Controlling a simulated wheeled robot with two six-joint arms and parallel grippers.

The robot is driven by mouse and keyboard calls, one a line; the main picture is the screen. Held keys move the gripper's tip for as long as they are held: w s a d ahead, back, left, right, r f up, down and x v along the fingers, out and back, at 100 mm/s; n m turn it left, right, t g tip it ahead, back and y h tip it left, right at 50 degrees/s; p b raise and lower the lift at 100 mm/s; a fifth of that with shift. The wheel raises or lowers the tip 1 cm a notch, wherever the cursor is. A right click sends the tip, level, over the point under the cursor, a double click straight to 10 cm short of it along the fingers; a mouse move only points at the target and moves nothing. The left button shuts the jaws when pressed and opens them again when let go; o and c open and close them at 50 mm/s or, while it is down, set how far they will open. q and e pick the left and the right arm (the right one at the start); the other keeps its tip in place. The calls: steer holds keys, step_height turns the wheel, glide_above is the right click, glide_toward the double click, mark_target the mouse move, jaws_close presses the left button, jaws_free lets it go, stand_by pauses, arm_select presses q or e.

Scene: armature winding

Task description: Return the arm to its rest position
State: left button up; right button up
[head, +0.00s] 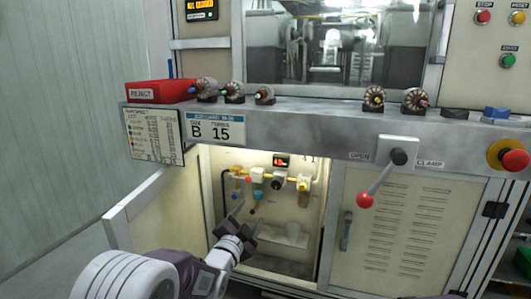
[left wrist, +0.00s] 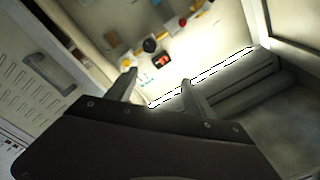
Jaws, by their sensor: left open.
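My left gripper (head: 238,217) is in front of the open lower cabinet (head: 215,165) in the head view. Its two fingers are apart, with nothing between them. In the left wrist view the open fingers (left wrist: 157,88) point toward the cabinet's inside, where valves and a small red display (left wrist: 162,61) show. The fingers look apart from the fittings. My right gripper is not in view.
A shelf (head: 290,118) above the cabinet carries several armatures, a red reject bin (head: 160,92) and a blue block (head: 496,113). A clamp lever with a red knob (head: 365,200) sticks out on the right. An emergency stop button (head: 508,155) sits at the far right.

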arm_select(q)
steer(key=s+a+r+n+g+y+p, duration=0.2)
steer(key=s+a+r+n+y+p, duration=0.1)
steer(key=a+r+p, duration=0.4)
steer(key=s+a+f+n+g+y, duration=0.1)
steer(key=s+a+f+n+g, duration=0.15)
steer(key=s+f+g, duration=0.55)
steer(key=s+a+f+n+g+p, duration=0.15)
steer(key=s+f+n, duration=0.35)
steer(key=s, duration=0.7)
steer(key=s+a+f+n+g+y, duration=0.1)
steer(key=s+a+f+n+g, duration=0.15)
steer(key=s+f+g, duration=0.45)
step_height(320, 180, up, 38)
steer(key=s+t+p, duration=0.2)
steer(key=p, duration=3.5)
steer(key=shift+d+f+p, duration=0.25)
steer(key=shift+d+p, duration=0.05)
steer(key=shift+d, duration=0.1)
